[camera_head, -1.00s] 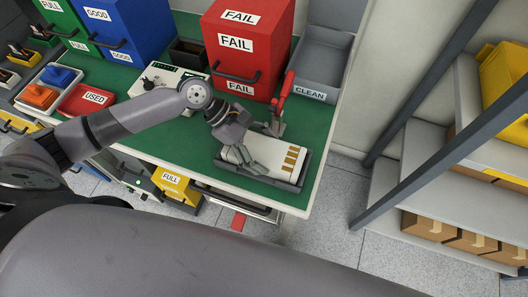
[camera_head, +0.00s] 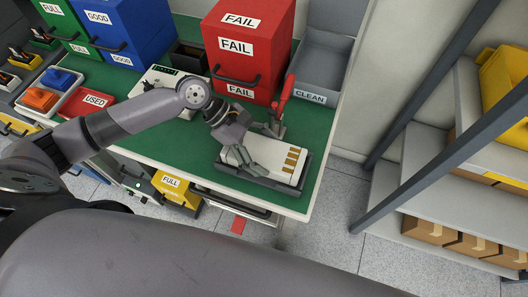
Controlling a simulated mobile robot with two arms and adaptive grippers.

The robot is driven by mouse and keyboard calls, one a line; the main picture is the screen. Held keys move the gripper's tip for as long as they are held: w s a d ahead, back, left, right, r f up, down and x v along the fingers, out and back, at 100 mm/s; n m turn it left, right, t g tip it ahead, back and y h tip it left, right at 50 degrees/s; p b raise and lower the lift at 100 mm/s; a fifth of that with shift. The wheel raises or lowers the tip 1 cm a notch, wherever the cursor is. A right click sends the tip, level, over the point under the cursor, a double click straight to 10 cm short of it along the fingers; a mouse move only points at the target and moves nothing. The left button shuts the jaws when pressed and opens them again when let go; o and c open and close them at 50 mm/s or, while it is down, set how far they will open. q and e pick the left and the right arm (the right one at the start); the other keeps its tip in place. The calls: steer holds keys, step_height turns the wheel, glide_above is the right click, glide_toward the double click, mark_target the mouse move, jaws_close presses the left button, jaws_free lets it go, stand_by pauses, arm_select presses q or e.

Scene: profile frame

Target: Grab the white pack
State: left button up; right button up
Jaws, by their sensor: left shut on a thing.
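The white pack (camera_head: 275,152) is a flat white block with a row of gold contacts along its right end. It lies in a dark shallow tray (camera_head: 303,172) at the front right corner of the green bench. My left gripper (camera_head: 243,160) reaches down from the upper left and is shut on the left end of the white pack. Its fingers hide that end. Whether the pack is lifted off the tray floor cannot be told. My right gripper is not in view.
A red toggle clamp (camera_head: 284,97) stands just behind the pack. Behind it are a red FAIL bin (camera_head: 259,60) and a grey CLEAN bin (camera_head: 319,75). A red USED tray (camera_head: 88,101) lies left. A shelf rack (camera_head: 400,190) stands right across a floor gap.

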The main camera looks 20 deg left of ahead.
arm_select(q)
step_height(320, 180, up, 2)
steer(key=shift+r, duration=0.2)
steer(key=s+b, duration=0.1)
steer(key=s, duration=1.7)
steer(key=shift+a, duration=0.25)
